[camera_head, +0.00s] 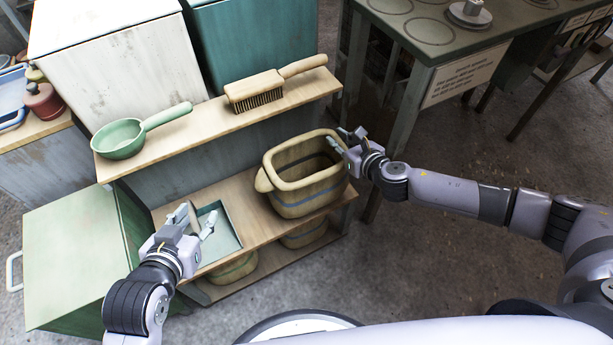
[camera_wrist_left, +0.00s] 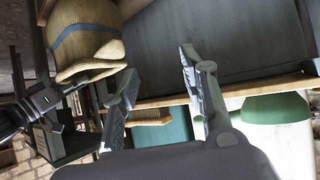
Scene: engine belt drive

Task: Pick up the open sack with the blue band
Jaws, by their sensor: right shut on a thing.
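The open sack (camera_head: 300,205), tan with a blue band, stands upright on the middle shelf at its right end. Its wide mouth faces up, and it shows at the upper left of the left wrist view (camera_wrist_left: 85,50). My right gripper (camera_head: 342,144) is at the right side of the sack's rim and is shut on it; the exact contact is partly hidden. My left gripper (camera_head: 199,219) is open and empty, left of the sack and above a teal tray (camera_head: 225,246). Its spread fingers also show in the left wrist view (camera_wrist_left: 157,72).
A green pan (camera_head: 119,138) and a wooden brush (camera_head: 256,90) lie on the top shelf (camera_head: 200,118). Other sacks (camera_head: 236,270) sit on the bottom shelf. A green table (camera_head: 440,50) stands at the back right. Open floor (camera_head: 470,270) lies to the right.

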